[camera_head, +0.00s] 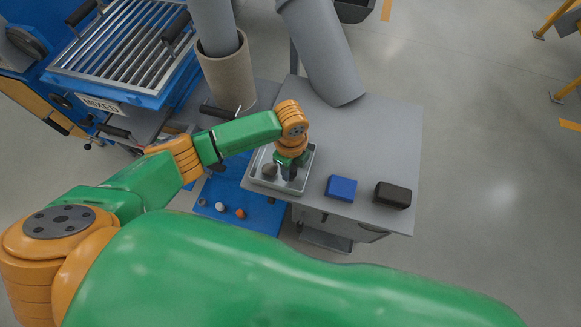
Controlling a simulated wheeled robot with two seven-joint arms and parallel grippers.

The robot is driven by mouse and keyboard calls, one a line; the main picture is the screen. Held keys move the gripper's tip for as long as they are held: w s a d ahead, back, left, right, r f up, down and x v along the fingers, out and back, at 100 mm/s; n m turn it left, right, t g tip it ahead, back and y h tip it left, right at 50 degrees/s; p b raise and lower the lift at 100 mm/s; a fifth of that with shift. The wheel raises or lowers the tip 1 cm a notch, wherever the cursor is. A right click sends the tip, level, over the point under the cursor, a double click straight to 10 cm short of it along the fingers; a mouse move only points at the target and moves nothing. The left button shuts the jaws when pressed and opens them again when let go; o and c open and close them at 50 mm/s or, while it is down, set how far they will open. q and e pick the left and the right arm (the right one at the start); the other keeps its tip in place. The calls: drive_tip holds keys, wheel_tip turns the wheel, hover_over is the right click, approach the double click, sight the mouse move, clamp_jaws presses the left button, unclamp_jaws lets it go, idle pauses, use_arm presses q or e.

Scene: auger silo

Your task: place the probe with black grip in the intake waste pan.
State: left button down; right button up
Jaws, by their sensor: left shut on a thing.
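A shallow grey pan (309,157) with a raised rim sits on the near left part of the grey table top. My left gripper (289,173) points down over the inside of this pan. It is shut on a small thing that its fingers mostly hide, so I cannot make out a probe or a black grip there. A dark grey lump (269,171) shows in the pan just left of the fingers. I cannot tell whether the held thing touches the pan floor. My right gripper is not in view.
A blue block (341,188) and a black block (393,195) lie on the grey table (385,135) right of the pan. A grey pipe (325,55) slants over the table's back. A blue platform (250,210) holds small pieces below left. The table's right side is clear.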

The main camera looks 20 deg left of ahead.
use_arm(q)
drive_tip(key=c, duration=0.8)
unclamp_jaws()
drive_tip(key=shift+f, duration=0.1)
wheel_tip(320, 180, up, 12)
drive_tip(key=shift+r+p, duration=0.2)
drive_tip(key=shift+p, duration=0.95)
